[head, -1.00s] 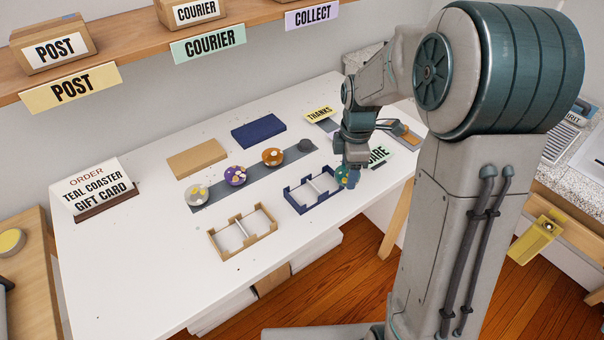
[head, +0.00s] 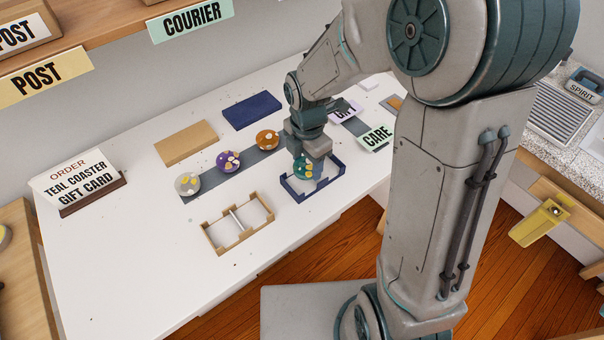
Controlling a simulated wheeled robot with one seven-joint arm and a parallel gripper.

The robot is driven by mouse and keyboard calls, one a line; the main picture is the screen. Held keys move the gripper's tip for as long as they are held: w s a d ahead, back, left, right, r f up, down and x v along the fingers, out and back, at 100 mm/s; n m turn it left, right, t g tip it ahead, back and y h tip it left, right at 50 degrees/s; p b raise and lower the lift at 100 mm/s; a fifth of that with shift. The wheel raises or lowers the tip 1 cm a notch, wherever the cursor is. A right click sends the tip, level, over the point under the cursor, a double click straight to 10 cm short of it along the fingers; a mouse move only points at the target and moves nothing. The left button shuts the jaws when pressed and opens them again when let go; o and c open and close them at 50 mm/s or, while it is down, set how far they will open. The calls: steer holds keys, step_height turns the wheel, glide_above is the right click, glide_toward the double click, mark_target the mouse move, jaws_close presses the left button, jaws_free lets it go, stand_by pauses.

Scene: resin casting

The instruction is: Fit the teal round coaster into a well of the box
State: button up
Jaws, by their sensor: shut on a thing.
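The teal round coaster (head: 303,170) has light flecks. My gripper (head: 308,158) points down and is shut on it. The coaster is over the left part of the dark blue box (head: 327,186) and covers part of it. I cannot tell whether it touches the box or hangs just above it. A second open box (head: 246,236), tan with a divider between two empty wells, stands to the left and nearer. The order sign (head: 84,184) reads "TEAL COASTER, GIFT CARD".
A grey strip bears a white coaster (head: 187,184), a purple coaster (head: 228,161) and an orange coaster (head: 267,140). A tan lid (head: 187,143) and a blue lid (head: 251,110) lie behind. A CARE card (head: 377,136) and a GIFT card (head: 345,111) lie right. The table's front left is clear.

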mark_target(302, 184)
steer(key=shift+s+a+f, duration=0.3)
steer(key=shift+a+f, duration=0.2)
steer(key=shift+a, duration=0.15)
steer(key=shift+f, duration=1.95)
steer(key=shift+f, duration=0.15)
steer(key=o, duration=1)
